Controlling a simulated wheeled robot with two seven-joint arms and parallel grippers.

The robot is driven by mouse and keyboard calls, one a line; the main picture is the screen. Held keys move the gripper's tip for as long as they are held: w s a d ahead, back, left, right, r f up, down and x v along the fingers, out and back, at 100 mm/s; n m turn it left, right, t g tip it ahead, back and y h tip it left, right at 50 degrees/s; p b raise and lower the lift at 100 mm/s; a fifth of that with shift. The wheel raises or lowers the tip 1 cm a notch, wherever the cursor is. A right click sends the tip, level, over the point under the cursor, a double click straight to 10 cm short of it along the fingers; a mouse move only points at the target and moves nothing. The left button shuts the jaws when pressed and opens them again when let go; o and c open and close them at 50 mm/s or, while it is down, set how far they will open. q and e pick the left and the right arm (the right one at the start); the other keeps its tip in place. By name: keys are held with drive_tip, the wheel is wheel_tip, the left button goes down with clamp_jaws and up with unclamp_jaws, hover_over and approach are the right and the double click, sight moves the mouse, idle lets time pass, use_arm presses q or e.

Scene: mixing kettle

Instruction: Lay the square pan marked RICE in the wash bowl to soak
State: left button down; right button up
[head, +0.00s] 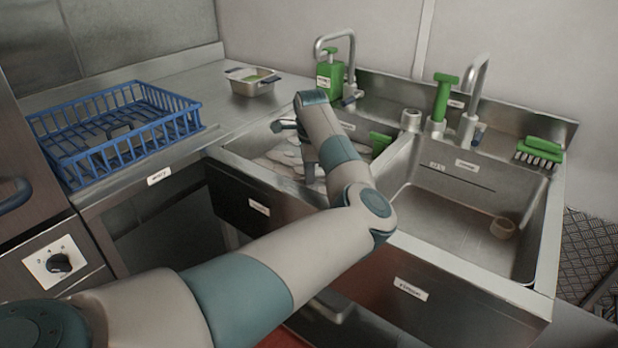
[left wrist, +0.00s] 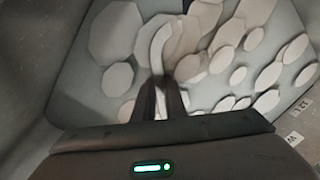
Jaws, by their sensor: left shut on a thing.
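My left gripper (head: 309,174) reaches down into the left basin, the wash bowl (head: 240,159), which holds water with pale foam patches. In the left wrist view its dark fingers (left wrist: 162,88) are close together, with tips at the foam. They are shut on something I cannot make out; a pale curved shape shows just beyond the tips. A small square steel pan (head: 250,88) with dark grips and green contents stands on the back counter, apart from the gripper. I can read no RICE mark on it. My right gripper is not in view.
A blue dish rack (head: 118,140) stands on the left counter. A green bottle (head: 330,77) and taps stand behind the basins. A green-handled thing (head: 380,142) is at the wash bowl's right side.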

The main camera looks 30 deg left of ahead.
use_arm(q)
drive_tip(key=shift+f, duration=0.3)
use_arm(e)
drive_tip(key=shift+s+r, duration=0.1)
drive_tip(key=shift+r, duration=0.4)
use_arm(q)
drive_tip(key=c, duration=1.3)
unclamp_jaws()
drive_tip(key=shift+f, duration=0.1)
drive_tip(key=shift+o, duration=0.2)
wheel_tip(320, 180, up, 7)
drive_tip(key=p, duration=0.2)
drive_tip(key=shift+s+d+p, duration=0.3)
drive_tip(key=shift+s+d, duration=0.05)
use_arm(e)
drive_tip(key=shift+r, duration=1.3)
